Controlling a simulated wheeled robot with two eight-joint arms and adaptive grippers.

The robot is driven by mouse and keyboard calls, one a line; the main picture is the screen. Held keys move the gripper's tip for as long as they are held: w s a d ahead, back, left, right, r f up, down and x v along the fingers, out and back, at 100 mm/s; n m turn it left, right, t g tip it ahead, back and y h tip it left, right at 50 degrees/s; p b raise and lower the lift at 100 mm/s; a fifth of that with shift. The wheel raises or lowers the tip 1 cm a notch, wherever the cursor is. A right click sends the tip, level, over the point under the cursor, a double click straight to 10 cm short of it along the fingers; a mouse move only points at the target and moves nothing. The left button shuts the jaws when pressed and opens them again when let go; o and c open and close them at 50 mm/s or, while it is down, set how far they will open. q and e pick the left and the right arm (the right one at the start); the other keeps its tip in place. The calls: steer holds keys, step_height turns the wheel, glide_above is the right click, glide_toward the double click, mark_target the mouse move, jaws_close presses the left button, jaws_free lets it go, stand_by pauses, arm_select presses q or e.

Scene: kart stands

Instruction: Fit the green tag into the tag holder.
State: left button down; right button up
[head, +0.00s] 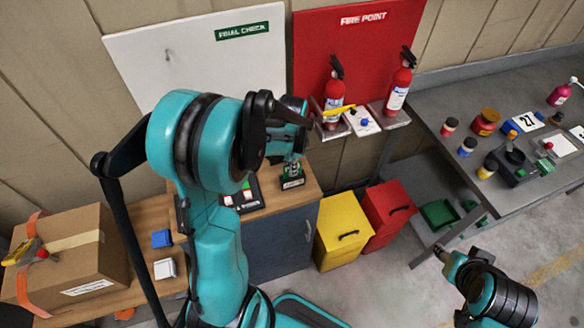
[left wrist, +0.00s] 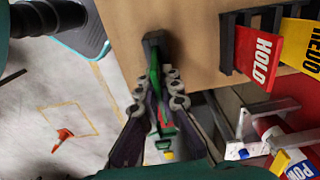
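My left gripper (left wrist: 157,88) points down over the wooden cabinet top, its two fingers closed in on the green tag (left wrist: 155,78). The tag shows nearly edge-on as a narrow green strip between the fingers. The black tag holder (left wrist: 155,42) is at the tag's far end, near the cabinet edge. In the head view the holder (head: 293,183) has a pale label, and green shows just above it below my gripper. I cannot tell whether the tag is seated in the holder.
A red HOLD tag (left wrist: 257,56) and a yellow tag (left wrist: 300,45) stand beside the holder. Fire extinguishers (head: 333,98) are behind, yellow (head: 340,229) and red (head: 387,213) boxes to the right, a carton (head: 75,260) far left.

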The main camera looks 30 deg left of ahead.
arm_select(q)
steer(key=shift+f+b, duration=0.45)
steer(key=shift+f, duration=0.15)
steer(key=c, duration=1.6)
jaws_free()
steer(key=shift+c, duration=0.2)
step_height(320, 180, up, 12)
steer(key=shift+r, duration=0.1)
steer(key=s+d+f+n+t+b, duration=0.7)
steer(key=s+d+f+n+b, duration=0.1)
steer(key=s+d+b, duration=0.1)
steer(key=shift+s+d+f+b, duration=0.15)
steer(key=shift+s+d+b, duration=0.2)
steer(key=shift+s+d, duration=0.55)
